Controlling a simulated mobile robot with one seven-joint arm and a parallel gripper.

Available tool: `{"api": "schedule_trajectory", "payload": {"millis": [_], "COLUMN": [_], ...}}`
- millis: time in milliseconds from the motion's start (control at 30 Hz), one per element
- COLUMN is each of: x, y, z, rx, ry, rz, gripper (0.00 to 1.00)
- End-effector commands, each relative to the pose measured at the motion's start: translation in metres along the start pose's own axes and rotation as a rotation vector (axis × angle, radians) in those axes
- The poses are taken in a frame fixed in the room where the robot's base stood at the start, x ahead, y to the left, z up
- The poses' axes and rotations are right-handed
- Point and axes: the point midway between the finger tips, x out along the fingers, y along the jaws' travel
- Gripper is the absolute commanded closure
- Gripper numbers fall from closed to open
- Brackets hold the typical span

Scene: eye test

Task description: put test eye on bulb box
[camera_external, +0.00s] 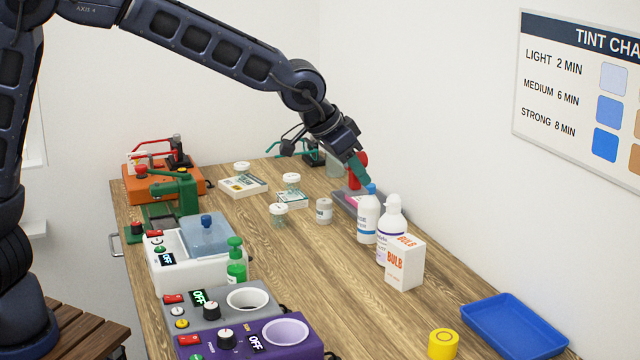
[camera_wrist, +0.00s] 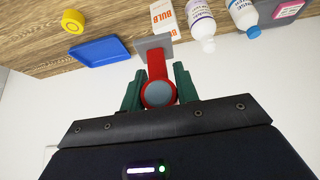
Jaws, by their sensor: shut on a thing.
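My gripper (camera_external: 359,170) hangs in the air above the table's right rear side, near the white wall. In the wrist view its green fingers (camera_wrist: 158,84) are shut on a red piece with a round grey-blue disc and a flat grey plate, the test eye (camera_wrist: 155,66). The red piece also shows beside the fingers in the external view (camera_external: 358,160). The bulb box (camera_external: 405,265), white with orange lettering, stands upright on the table, nearer the camera than the gripper. It also shows at the top of the wrist view (camera_wrist: 164,18), apart from the held piece.
A white bottle with purple lettering (camera_external: 391,230) stands just behind the box, beside a blue-capped bottle (camera_external: 368,217). A blue tray (camera_external: 515,328) and a yellow roll (camera_external: 443,344) lie in front. Machines (camera_external: 222,300) and small jars (camera_external: 278,213) fill the left and rear.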

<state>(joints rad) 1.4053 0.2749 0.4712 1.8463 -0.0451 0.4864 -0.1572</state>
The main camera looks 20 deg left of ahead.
Motion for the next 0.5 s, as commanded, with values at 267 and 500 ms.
{"api": "schedule_trajectory", "payload": {"millis": [267,500], "x": [0.013,0.021], "y": [-0.001,-0.009], "z": [-0.063,-0.113], "rx": [-0.005,-0.012], "ry": [0.003,0.002], "rz": [-0.002,-0.007], "gripper": [0.96,0.96]}}
